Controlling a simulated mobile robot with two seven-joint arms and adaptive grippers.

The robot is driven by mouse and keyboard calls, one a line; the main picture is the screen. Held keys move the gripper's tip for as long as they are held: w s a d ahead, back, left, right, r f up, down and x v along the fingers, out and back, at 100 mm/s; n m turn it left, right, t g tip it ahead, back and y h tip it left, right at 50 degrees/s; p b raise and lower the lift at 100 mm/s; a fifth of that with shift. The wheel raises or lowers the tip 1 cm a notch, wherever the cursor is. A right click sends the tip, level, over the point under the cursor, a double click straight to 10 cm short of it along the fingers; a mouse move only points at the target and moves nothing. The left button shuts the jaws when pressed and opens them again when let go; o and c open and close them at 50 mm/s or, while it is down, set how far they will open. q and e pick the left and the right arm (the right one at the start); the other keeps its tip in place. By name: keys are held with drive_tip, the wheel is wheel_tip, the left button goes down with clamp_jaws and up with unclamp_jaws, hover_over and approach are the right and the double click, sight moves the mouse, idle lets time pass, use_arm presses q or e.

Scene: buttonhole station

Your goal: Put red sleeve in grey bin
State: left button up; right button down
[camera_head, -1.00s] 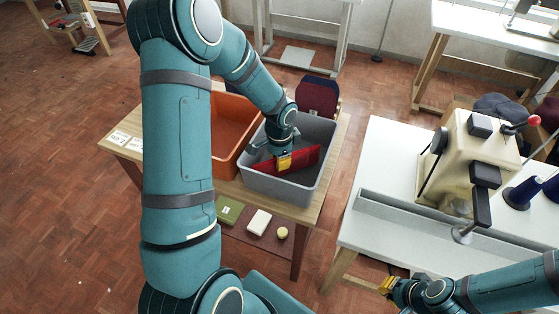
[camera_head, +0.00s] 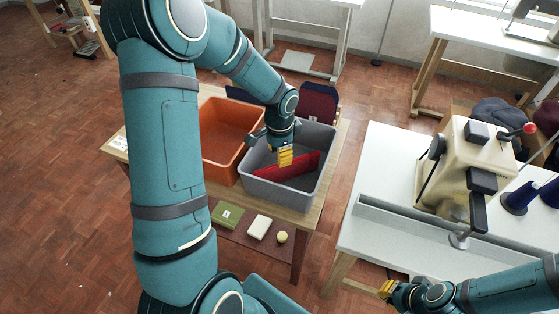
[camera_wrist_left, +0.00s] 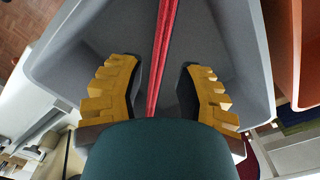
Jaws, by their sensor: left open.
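The red sleeve (camera_head: 292,168) lies inside the grey bin (camera_head: 318,195) on the wooden table. In the left wrist view the sleeve (camera_wrist_left: 166,40) shows as a narrow red strip between the fingers, apart from both. My left gripper (camera_head: 285,156) is over the grey bin, just above the sleeve; its yellow fingers also show spread in the left wrist view (camera_wrist_left: 160,88). It is open and empty. My right gripper (camera_head: 386,289) is low at the right by the white bench; its finger gap is too small to make out.
An orange bin (camera_head: 226,120) stands left of the grey bin. A lower shelf holds a green item (camera_head: 228,215), a white block (camera_head: 259,226) and a small yellow thing (camera_head: 282,237). A cream machine (camera_head: 450,165) stands on the white bench (camera_head: 375,215) at right.

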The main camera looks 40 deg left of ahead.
use_arm(q)
wheel_tip(320, 180, up, 6)
drive_tip(key=p, duration=0.1)
idle(0.7)
